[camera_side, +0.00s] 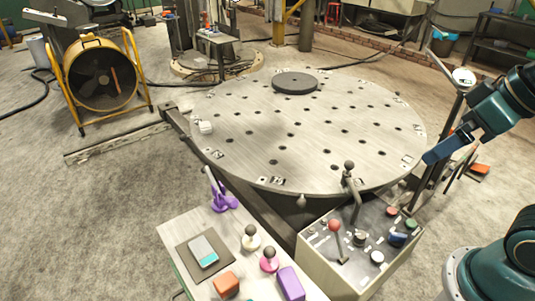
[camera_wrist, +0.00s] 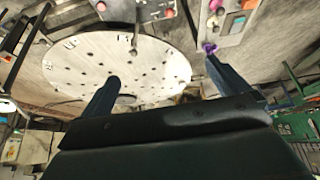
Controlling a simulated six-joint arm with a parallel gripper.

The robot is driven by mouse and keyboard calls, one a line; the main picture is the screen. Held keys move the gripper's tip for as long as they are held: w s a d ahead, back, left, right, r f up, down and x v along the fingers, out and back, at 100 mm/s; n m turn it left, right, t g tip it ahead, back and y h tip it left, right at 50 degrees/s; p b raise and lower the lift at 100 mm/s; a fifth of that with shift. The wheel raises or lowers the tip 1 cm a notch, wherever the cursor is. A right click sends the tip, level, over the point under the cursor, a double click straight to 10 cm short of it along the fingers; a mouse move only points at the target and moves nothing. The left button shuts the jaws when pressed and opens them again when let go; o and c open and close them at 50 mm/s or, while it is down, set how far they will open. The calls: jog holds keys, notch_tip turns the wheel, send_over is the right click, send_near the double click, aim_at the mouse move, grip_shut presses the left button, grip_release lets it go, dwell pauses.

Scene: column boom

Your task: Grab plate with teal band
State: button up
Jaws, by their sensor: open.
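A small light-grey plate with a teal band (camera_side: 203,250) lies flat on a dark square mat (camera_side: 184,247) on the pale side table, at the lower left of the side view. Nothing covers it there. My gripper (camera_side: 437,152) is at the right of the side view, high and well away from the plate. In the wrist view its two dark blue fingers (camera_wrist: 162,66) are spread wide, with nothing between them.
Purple stand (camera_side: 222,198), white knob (camera_side: 251,240), pink knob (camera_side: 269,262), orange block (camera_side: 226,285) and purple block (camera_side: 291,284) share the side table. A control box (camera_side: 340,265) with upright levers stands between it and my arm. The large round perforated table (camera_side: 310,140) lies behind.

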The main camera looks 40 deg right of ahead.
jog(key=w+a+f+n+g+y, duration=0.15)
jog(key=w+a+n, duration=0.4)
jog(key=w, duration=0.55)
jog(key=w+a+f+n+g+y, duration=0.15)
jog(key=w+a+n, duration=0.45)
jog(key=w, duration=0.6)
jog(key=w+a+f+n+g, duration=0.1)
jog(key=w+a+f+n, duration=0.2)
jog(key=a+f, duration=0.5)
jog(key=w+a+f+n+g+y, duration=0.1)
jog(key=w+a+f+n, duration=0.2)
jog(key=f, duration=1)
jog(key=w+a, duration=0.3)
jog(key=a, duration=0.2)
jog(key=shift+a+g+y, duration=0.3)
jog(key=shift+f+n, duration=0.1)
jog(key=shift+n, duration=0.15)
send_near(203, 252)
jog(key=shift+w+a+f, duration=0.1)
jog(key=shift+a+f, duration=0.05)
jog(key=shift+f, duration=0.5)
jog(key=shift+w+a+f, duration=0.1)
jog(key=shift+f, duration=0.55)
